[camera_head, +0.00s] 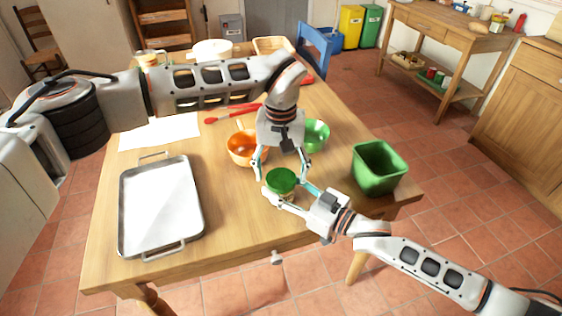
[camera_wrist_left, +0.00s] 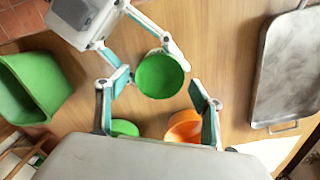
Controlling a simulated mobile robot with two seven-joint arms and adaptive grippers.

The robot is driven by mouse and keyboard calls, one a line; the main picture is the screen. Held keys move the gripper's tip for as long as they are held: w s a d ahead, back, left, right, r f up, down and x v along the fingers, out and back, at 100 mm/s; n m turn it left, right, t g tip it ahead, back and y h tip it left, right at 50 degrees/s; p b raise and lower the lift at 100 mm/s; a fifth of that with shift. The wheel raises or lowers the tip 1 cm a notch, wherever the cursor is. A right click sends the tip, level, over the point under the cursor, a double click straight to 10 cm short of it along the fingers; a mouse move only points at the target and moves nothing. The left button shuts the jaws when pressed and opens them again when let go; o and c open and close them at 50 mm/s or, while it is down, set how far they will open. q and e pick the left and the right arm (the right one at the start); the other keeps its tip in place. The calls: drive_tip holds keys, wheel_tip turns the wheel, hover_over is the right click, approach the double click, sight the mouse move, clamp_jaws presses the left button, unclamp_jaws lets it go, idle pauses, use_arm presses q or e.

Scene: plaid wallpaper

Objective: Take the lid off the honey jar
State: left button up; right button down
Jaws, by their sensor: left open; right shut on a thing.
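The honey jar has a round green lid (camera_head: 281,180); only a little of the jar body (camera_head: 284,196) shows below it. The lid also shows in the left wrist view (camera_wrist_left: 160,76). My right gripper (camera_head: 288,190) comes from the lower right and is shut on the jar body beneath the lid. My left gripper (camera_head: 282,166) points down from above, open, with its fingers spread on either side of the lid. In the left wrist view its fingers (camera_wrist_left: 158,92) stand apart from the lid, which lies between and slightly beyond them.
A metal tray (camera_head: 160,206) lies left on the table (camera_head: 235,225). An orange bowl (camera_head: 240,150) and a green bowl (camera_head: 317,136) stand behind the jar. A green bin (camera_head: 379,168) stands at the right edge. Red-handled utensils (camera_head: 225,116) lie farther back.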

use_arm(q)
drive_tip(key=shift+f, duration=0.3)
drive_tip(key=c, duration=1.1)
drive_tip(key=shift+c, duration=0.2)
